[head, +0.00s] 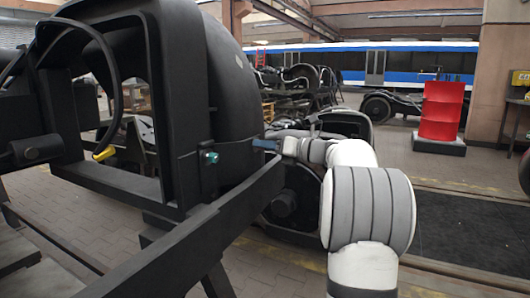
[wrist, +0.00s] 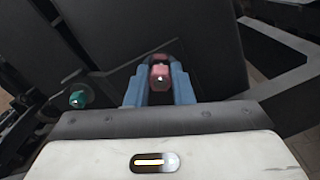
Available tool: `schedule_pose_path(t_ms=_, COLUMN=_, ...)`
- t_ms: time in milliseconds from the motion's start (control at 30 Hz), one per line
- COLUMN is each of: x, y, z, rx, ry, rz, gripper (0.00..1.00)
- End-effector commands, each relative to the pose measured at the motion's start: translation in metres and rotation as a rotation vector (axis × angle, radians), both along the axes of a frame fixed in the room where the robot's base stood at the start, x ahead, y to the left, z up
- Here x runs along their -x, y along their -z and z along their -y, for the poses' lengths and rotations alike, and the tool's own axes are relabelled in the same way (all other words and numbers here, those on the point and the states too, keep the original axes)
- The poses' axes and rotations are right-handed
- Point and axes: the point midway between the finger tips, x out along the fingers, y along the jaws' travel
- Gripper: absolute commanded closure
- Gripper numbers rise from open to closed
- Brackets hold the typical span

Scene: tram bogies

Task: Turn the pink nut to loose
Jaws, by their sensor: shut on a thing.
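The pink nut (wrist: 160,76) shows in the wrist view between the two blue fingers of my gripper (wrist: 159,84), with a small pale stud end at its centre. My gripper is shut on it, one finger on each side. In the head view my gripper (head: 264,144) reaches from the right to the black bogie frame (head: 186,95). The pink nut is hidden there behind the fingers.
A teal nut (head: 210,157) sits on the frame left of my gripper and also shows in the wrist view (wrist: 77,99). A dark beam (head: 215,225) slants in front. A yellow-tipped cable (head: 104,154) hangs at left. A red drum stand (head: 441,112) is far right.

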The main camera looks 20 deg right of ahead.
Motion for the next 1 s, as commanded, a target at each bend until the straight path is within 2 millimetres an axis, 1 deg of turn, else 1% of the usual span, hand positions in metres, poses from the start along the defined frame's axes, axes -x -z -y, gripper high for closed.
schedule_pose_path(t_ms=33, x=0.0002, y=0.0037, z=-0.0007, rx=0.021, ry=-0.003, rz=0.009, gripper=1.00)
schedule_pose_path(t_ms=333, x=0.0004, y=0.0026, z=-0.0011, rx=0.098, ry=-0.004, rz=0.070, gripper=1.00)
schedule_pose_path(t_ms=833, x=0.0003, y=0.0019, z=-0.0015, rx=0.109, ry=-0.005, rz=0.081, gripper=1.00)
schedule_pose_path(t_ms=867, x=0.0003, y=0.0018, z=-0.0015, rx=0.109, ry=-0.004, rz=0.082, gripper=0.77)
schedule_pose_path(t_ms=1000, x=0.0001, y=0.0011, z=-0.0013, rx=0.109, ry=-0.003, rz=0.083, gripper=0.66)
